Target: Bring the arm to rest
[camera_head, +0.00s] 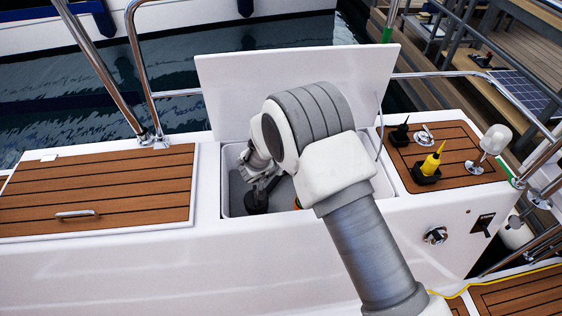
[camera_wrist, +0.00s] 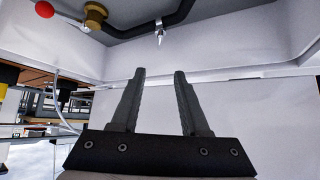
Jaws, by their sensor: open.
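My arm reaches over the open locker (camera_head: 226,200) in the white seat moulding. My gripper (camera_head: 262,186) is at the locker's opening, partly hidden behind my own wrist in the head view. In the wrist view my gripper (camera_wrist: 159,75) shows two dark fingers standing apart with nothing between them. The wrist view is turned upside down, with the locker's inside along the top. I cannot tell from these frames whether the fingers touch anything.
The raised white lid (camera_head: 230,95) stands behind my arm. A closed teak hatch (camera_head: 110,190) lies left. A red ball (camera_wrist: 44,9) and brass fitting (camera_wrist: 95,14) show in the wrist view.

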